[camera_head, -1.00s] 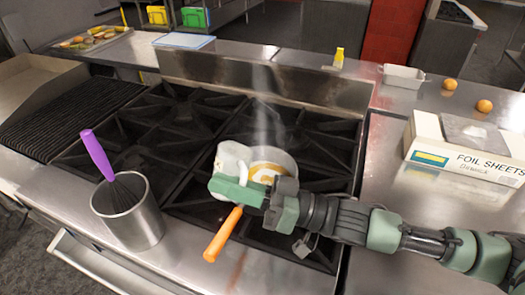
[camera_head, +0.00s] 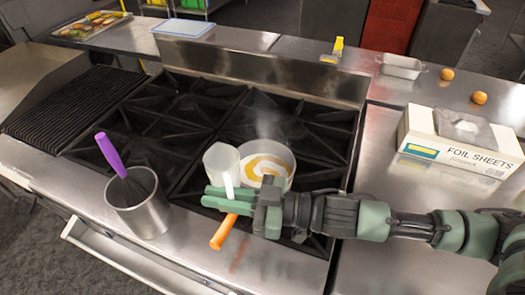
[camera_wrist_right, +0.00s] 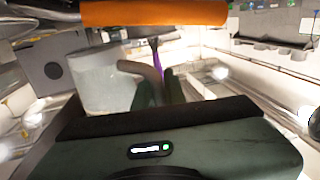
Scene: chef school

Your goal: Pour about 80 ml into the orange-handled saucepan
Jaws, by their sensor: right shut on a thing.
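The saucepan (camera_head: 282,183) sits on the stove's front right burner, its orange handle (camera_head: 223,232) pointing to the front. It holds whitish liquid with an orange-yellow swirl, and faint steam rises above it. My right gripper (camera_head: 218,198) is shut on a pale, translucent jug (camera_head: 221,160). The jug stands roughly upright beside the saucepan's left rim; I cannot tell whether they touch. In the right wrist view the jug (camera_wrist_right: 103,78) is in front of the fingers, and the orange handle (camera_wrist_right: 155,12) crosses the top. The jug's liquid level is unclear. My left gripper is out of view.
A metal canister (camera_head: 143,208) with a purple-handled whisk (camera_head: 111,154) stands at the stove's front left. A foil-sheets box (camera_head: 455,150) is on the right counter. A small metal tray (camera_head: 401,67) and two oranges (camera_head: 447,74) lie behind it. The right front counter is partly clear.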

